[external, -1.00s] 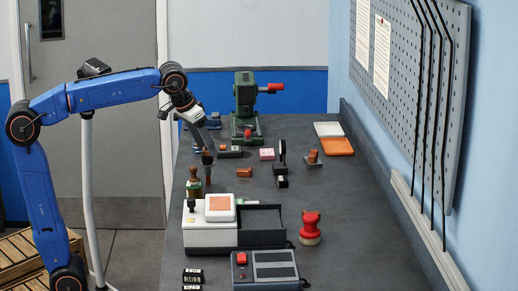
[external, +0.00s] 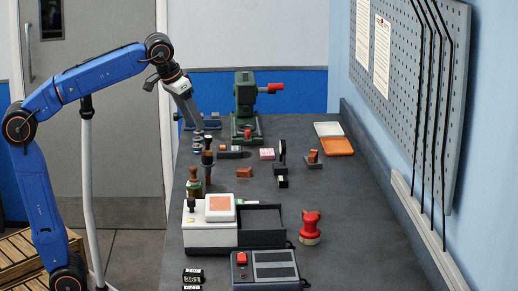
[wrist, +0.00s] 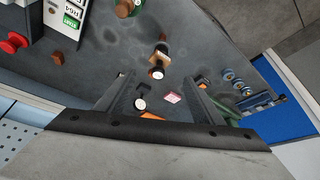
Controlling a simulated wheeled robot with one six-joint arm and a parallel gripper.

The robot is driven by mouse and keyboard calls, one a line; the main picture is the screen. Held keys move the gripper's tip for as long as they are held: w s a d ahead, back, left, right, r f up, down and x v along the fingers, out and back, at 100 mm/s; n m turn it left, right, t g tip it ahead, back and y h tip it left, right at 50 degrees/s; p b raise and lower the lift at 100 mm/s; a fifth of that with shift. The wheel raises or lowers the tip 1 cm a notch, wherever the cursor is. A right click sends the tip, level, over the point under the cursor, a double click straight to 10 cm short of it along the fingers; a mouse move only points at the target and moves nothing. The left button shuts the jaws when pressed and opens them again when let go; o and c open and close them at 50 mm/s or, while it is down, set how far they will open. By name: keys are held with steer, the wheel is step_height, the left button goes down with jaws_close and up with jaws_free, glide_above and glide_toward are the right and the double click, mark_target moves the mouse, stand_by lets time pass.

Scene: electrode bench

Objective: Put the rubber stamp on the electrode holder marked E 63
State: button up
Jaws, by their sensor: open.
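My gripper (external: 203,123) is open and empty above the far left part of the bench. Its two fingers (wrist: 157,80) frame the lower middle of the wrist view. A wood-handled piece on a dark base (external: 313,157) stands to the right. I cannot tell which is the rubber stamp. Black blocks with white labels (external: 193,277) stand at front left; I cannot read E 63 on any label.
A green press-like tool (external: 246,112) with a red handle stands at the back. A white box (external: 208,234) with an open black tray, a grey device (external: 266,268) and a red-knobbed piece (external: 310,226) fill the front.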

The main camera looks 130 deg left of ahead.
steer(key=shift+v, duration=0.9)
steer(key=w+d+f+m+t+h, duration=0.1)
steer(key=w+d+f+m, duration=0.25)
steer(key=d+f, duration=0.65)
steer(key=w+d+f+m+t+h, duration=0.1)
steer(key=w+d+f+m, duration=0.25)
steer(key=d+f, duration=0.65)
steer(key=s+d+f+m+h, duration=0.1)
steer(key=s+d+f+m, duration=0.1)
steer(key=d+f, duration=0.4)
steer(key=s+d+f+m+t, duration=0.1)
steer(key=s+d+f+m, duration=0.2)
steer(key=d+f, duration=0.3)
steer(key=s+d+f+m+h, duration=0.1)
steer(key=s+d+f+m, duration=0.1)
steer(key=d+f, duration=0.3)
steer(key=s+d, duration=0.1)
steer(key=d, duration=0.3)
steer(key=shift+s+f+m+h, duration=0.3)
steer(key=shift+f+m, duration=0.1)
